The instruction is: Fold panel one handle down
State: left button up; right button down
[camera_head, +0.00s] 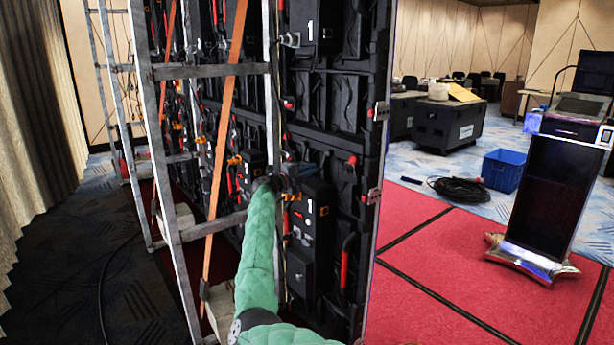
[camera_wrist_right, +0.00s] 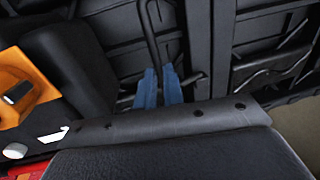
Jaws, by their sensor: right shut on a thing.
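Panel one (camera_head: 318,215) is a black panel back bearing a white "1" on its box, low in the video wall; another panel above it also bears a "1". My right gripper (camera_head: 271,184), at the end of the green sleeved arm, is at the upper left of this box. In the right wrist view, the blue fingertips (camera_wrist_right: 159,87) are close together at the lower end of a thin black bar (camera_wrist_right: 149,35), which looks like the handle. The contact is small and partly hidden by dark parts in front. My left gripper is not in view.
A metal ladder-like frame (camera_head: 160,160) with an orange strap (camera_head: 222,120) stands left of my right arm, close to it. An orange part (camera_wrist_right: 22,88) lies left of the fingers. A blue crate (camera_head: 503,170) and dark stand (camera_head: 548,195) are at right. Red floor between is clear.

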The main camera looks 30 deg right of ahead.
jog(key=shift+d+f+h+b, duration=0.2)
jog(key=shift+h+b, duration=0.1)
jog(key=shift+h, duration=0.1)
jog(key=c, duration=1.5)
grip_release()
jog(key=shift+d, duration=0.1)
jog(key=v, duration=0.7)
jog(key=shift+a, duration=0.45)
